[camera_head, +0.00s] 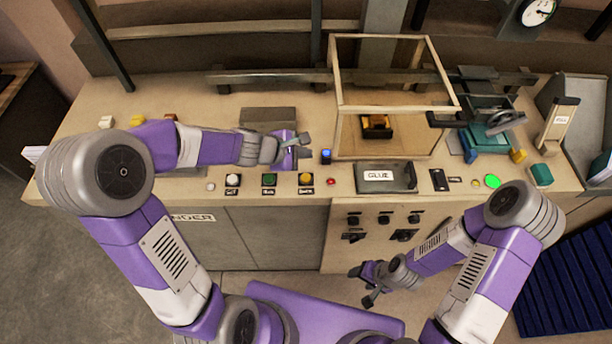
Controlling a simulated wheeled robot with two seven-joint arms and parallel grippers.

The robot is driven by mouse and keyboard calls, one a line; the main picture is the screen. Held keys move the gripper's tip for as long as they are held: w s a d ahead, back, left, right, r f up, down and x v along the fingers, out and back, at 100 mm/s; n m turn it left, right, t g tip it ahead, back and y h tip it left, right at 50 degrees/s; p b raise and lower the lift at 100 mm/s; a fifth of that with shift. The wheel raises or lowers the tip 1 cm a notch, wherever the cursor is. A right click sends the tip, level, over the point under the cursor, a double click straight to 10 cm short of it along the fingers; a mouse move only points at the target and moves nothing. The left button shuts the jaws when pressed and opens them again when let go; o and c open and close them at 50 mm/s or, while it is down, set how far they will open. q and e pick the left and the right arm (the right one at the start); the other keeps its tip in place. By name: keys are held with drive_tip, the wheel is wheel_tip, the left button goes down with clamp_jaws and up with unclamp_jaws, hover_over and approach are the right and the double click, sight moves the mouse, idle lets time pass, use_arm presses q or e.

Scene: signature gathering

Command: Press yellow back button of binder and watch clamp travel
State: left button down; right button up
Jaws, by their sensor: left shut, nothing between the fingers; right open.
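The yellow button (305,179) stands at the front of the bench, at the right end of a row with a white button (232,180) and a green button (269,179). Small labels below them are too small to read surely. My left gripper (304,143) is shut and empty, behind the yellow button in the picture and apart from it. A long grey block (268,117) lies behind my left gripper, perhaps part of the binder; my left arm partly hides this area, and I cannot make out a clamp. My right gripper (364,286) is open and empty, low in front of the bench.
A wooden-framed clear box (336,100) stands right of my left gripper, with a yellow-black item (376,124) inside. A grey GLUE plate (401,188) lies in front of it.

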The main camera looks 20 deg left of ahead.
use_arm(q)
drive_tip(key=b, duration=0.8)
hover_over(303, 180)
wheel_tip(303, 180, down, 8)
drive_tip(key=shift+w+d+f, duration=0.1)
drive_tip(key=shift+f, duration=0.3)
idle(1.3)
drive_tip(key=shift+f+b, duration=0.4)
drive_tip(key=shift+b, duration=0.2)
